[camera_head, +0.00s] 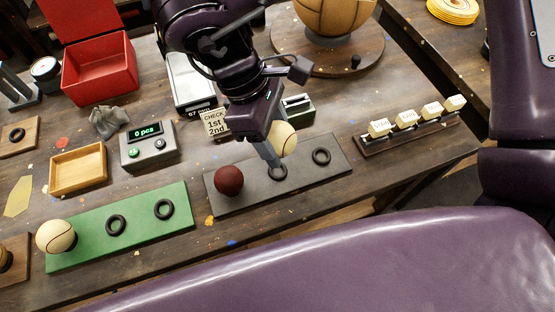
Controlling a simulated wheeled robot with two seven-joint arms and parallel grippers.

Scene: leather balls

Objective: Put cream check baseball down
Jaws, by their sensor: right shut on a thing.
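My right gripper (270,148) is shut on a cream ball (285,139). It holds the ball above the dark grey board (240,196), close to the middle ring (278,172); the gripper hides part of the ball. I cannot tell whether the ball touches anything below. A dark red ball (229,180) sits at the left end of this board. The right ring (321,156) is empty. A second cream ball (56,236) with dark seams sits at the left end of the green board (140,231). My left gripper is not in view.
Behind the boards stand a small counter box (148,147) reading "0 pcs", a "CHECK 1st 2nd" sign (215,123), a wooden tray (78,168) and a red bin (99,68). A rack of cream blocks (408,128) stands right. The green board has two empty rings (116,225).

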